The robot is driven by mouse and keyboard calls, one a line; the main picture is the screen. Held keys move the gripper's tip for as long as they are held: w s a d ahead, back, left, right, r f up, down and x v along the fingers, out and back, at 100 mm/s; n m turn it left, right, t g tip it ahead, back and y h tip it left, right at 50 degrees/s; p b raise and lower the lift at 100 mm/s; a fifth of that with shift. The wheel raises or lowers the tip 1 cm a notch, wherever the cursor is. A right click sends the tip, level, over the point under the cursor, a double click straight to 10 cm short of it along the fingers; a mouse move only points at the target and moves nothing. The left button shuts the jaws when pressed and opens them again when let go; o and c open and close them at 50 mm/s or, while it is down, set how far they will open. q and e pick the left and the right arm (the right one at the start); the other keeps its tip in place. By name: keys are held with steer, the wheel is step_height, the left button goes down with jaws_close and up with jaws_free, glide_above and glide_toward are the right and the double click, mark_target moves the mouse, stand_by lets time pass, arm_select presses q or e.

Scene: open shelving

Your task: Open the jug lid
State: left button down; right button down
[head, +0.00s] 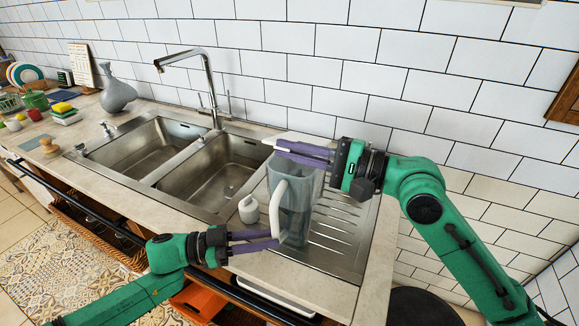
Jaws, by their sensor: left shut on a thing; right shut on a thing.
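A clear grey jug (298,208) stands upright on the ribbed metal drainboard beside the sink. Its white handle (278,206) faces the front left, and its white lid (291,137) shows at the top. My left gripper (277,239) is low at the jug, with its purple fingers shut on the lower part of the handle. My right gripper (278,149) reaches in from the right at the jug's top, with its fingers shut on the lid. The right fingers hide part of the lid, so I cannot tell whether it is raised from the rim.
A small white container (248,209) stands just left of the jug. The double sink (205,175) and its tall faucet (208,85) lie to the left. A grey vase (116,92) and several dishes are farther left. The tiled wall is close behind.

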steer(key=w+r+m, duration=0.1)
steer(key=r+m, duration=0.1)
steer(key=w+d+r+m, duration=0.1)
steer(key=w+r+m, duration=0.1)
steer(key=r, duration=0.1)
steer(key=w+d+r+m, duration=0.1)
steer(key=w+r+m, duration=0.1)
steer(key=shift+w+r+m, duration=0.15)
steer(key=shift+m, duration=0.15)
steer(key=w+d+r+m, duration=0.1)
steer(key=w+d+m, duration=0.1)
steer(key=w, duration=0.3)
steer(key=w+d+r+m, duration=0.1)
steer(key=w+d+m, duration=0.1)
steer(key=w+m, duration=0.3)
steer(key=shift+w+d+r, duration=0.2)
steer(key=shift+w+r, duration=0.15)
steer(key=shift+w, duration=0.05)
steer(key=c, duration=1.3)
jaws_free()
steer(key=shift+d, duration=0.1)
